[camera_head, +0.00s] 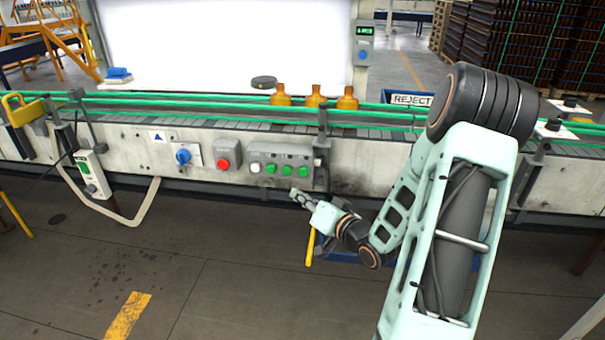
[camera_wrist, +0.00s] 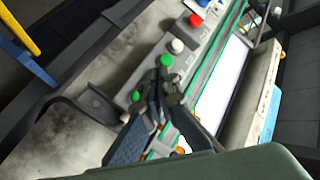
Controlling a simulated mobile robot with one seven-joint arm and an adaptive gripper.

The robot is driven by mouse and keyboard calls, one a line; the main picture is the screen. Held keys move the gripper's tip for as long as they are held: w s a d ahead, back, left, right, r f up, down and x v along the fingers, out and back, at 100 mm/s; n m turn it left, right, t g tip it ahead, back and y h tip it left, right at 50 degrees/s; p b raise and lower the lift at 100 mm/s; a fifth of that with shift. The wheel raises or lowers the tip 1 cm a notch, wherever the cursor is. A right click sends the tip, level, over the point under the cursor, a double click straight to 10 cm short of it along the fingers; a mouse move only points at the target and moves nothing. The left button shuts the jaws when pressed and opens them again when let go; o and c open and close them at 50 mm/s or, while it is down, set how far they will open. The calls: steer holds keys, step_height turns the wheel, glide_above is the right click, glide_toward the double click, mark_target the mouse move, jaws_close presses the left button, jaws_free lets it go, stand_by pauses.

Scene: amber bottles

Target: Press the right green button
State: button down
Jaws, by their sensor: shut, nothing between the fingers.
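A grey button box (camera_head: 262,153) on the conveyor's front holds a white button (camera_head: 255,167) and three green buttons in a row. The right green button (camera_head: 304,171) is at the row's right end, and it appears in the wrist view (camera_wrist: 135,96) beside my fingers. The left green button (camera_head: 271,169) also shows in the wrist view (camera_wrist: 166,60). The middle green button (camera_head: 287,170) is hidden there behind my fingers. My gripper (camera_head: 297,193) is shut and empty, just below the box's right part in the head view; its fingertips (camera_wrist: 163,88) overlap the row. Contact cannot be told.
A red button (camera_head: 223,163) and a blue knob (camera_head: 183,156) sit left of the box. Several amber bottles (camera_head: 316,97) stand on the conveyor behind green guide rails. A vertical bracket (camera_head: 322,145) stands close right of the box. The floor in front is open.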

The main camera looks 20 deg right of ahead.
steer(key=w+d, duration=0.3)
steer(key=w, duration=0.2)
steer(key=shift+w+d, duration=0.3)
steer(key=shift+d, duration=0.05)
steer(key=shift+w+d, duration=0.1)
steer(key=shift+w, duration=0.05)
stand_by(1.2)
steer(key=shift+w+d, duration=0.15)
steer(key=shift+w, duration=0.05)
steer(key=shift+w+d, duration=0.25)
steer(key=shift+w, duration=0.15)
stand_by(0.7)
steer(key=shift+s, duration=0.1)
steer(key=shift+s+a, duration=0.45)
steer(key=shift+s, duration=0.2)
steer(key=shift+s, duration=0.1)
steer(key=s+a, duration=0.1)
steer(key=s, duration=0.1)
steer(key=s+a, duration=0.1)
steer(key=s, duration=0.1)
steer(key=shift+a, duration=0.4)
